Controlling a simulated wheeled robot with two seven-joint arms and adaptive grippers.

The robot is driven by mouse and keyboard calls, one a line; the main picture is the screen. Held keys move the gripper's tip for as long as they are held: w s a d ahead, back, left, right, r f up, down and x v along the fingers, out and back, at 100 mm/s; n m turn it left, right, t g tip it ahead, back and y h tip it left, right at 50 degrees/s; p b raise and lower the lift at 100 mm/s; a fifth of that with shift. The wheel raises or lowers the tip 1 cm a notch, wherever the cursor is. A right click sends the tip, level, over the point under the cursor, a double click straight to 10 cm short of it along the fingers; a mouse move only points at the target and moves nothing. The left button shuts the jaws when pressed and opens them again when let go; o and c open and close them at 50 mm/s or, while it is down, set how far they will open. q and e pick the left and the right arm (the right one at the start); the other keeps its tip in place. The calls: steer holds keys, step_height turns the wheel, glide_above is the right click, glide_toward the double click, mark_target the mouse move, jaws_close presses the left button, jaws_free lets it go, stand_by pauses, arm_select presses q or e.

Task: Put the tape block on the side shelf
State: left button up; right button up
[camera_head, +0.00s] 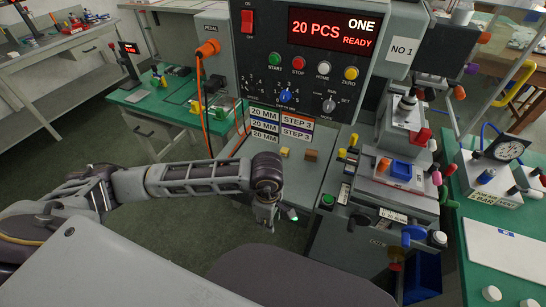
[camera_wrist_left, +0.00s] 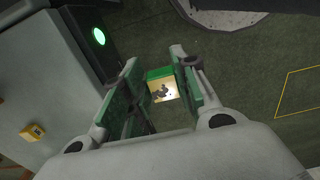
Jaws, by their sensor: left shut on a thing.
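My left gripper (camera_head: 268,218) hangs in front of the printer, beyond the front edge of a grey shelf-like surface (camera_head: 240,158). In the left wrist view the gripper (camera_wrist_left: 160,88) is shut on a small block (camera_wrist_left: 162,88) with a green edge and a pale tan face with dark marks, which I take for the tape block. It is between the fingertips, above the floor. In the head view the block is hard to make out. A yellow block (camera_head: 285,152) and a brown block (camera_head: 311,155) sit on the grey surface. My right gripper is not in view.
The control panel (camera_head: 300,60) rises behind the grey surface. The printing unit (camera_head: 398,175) stands farther right. The grey surface has bare room near its front.

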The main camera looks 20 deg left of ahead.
arm_select(q)
steer(key=shift+w, duration=0.1)
stand_by(0.3)
steer(key=shift+w, duration=0.1)
glide_above(289, 186)
steer(key=s, duration=0.2)
steer(key=shift+w+p, duration=0.25)
steer(key=shift+p, duration=0.1)
steer(key=shift+w, duration=0.65)
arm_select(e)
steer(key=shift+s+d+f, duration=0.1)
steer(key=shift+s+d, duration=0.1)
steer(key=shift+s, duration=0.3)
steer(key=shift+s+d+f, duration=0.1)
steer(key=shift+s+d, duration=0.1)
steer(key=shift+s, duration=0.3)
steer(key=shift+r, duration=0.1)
arm_select(q)
steer(key=shift+f, duration=1.7)
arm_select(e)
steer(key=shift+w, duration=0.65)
